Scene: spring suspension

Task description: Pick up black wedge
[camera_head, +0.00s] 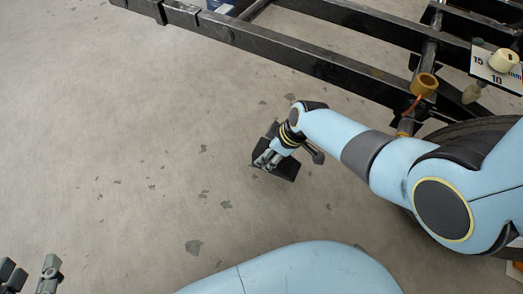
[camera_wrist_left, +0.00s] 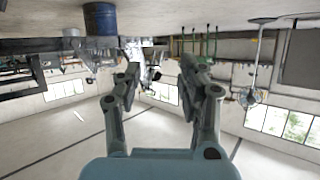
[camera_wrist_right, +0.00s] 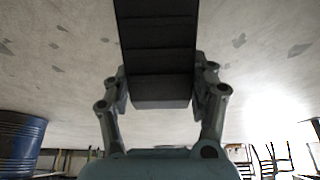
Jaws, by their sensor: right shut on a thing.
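The black wedge (camera_head: 284,169) shows in the head view at the end of my right arm, over the grey floor. My right gripper (camera_head: 268,160) is shut on it, partly hiding it. In the right wrist view the black wedge (camera_wrist_right: 156,50), with a ribbed face, lies between the two fingers of my right gripper (camera_wrist_right: 160,92), which touch its sides. Whether it touches the floor I cannot tell. My left gripper (camera_head: 28,276) is at the lower left corner of the head view. In the left wrist view my left gripper (camera_wrist_left: 163,82) is open and empty, its fingers apart.
A black metal frame (camera_head: 290,62) crosses the top, with an orange-yellow ring part (camera_head: 424,84) and a tire (camera_head: 462,132) at the right. A white card with numbers (camera_head: 497,70) is at the upper right. The floor (camera_head: 120,150) at the left is clear.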

